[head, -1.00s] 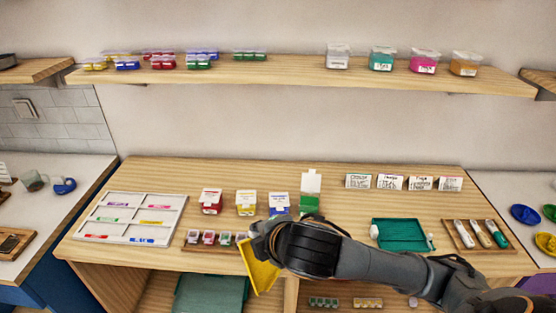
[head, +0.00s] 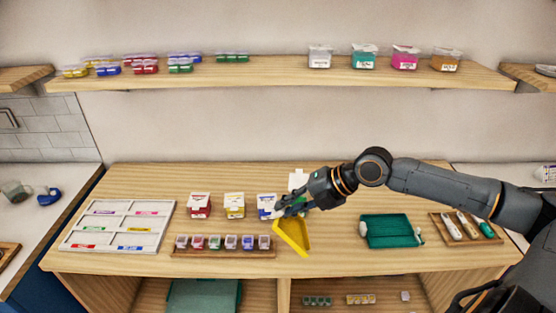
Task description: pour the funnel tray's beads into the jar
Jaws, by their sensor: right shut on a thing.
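The yellow funnel tray (head: 303,238) is in the grip of my right gripper (head: 285,212), which is shut on its far end. It appears tilted, just right of the jar rack and in front of the boxes. I cannot make out beads in it. Small lidded jars, such as a dark one (head: 264,242), stand in a row in a wooden rack (head: 215,254) at the table's front. Which jar the task means is not clear. My left gripper is not in view.
Red (head: 199,207), yellow (head: 234,207) and blue (head: 266,205) boxes stand behind the rack; a green box is partly hidden by my gripper. A white sectioned board (head: 120,226) lies left. A teal tray (head: 392,232) and a pen tray (head: 447,228) lie right.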

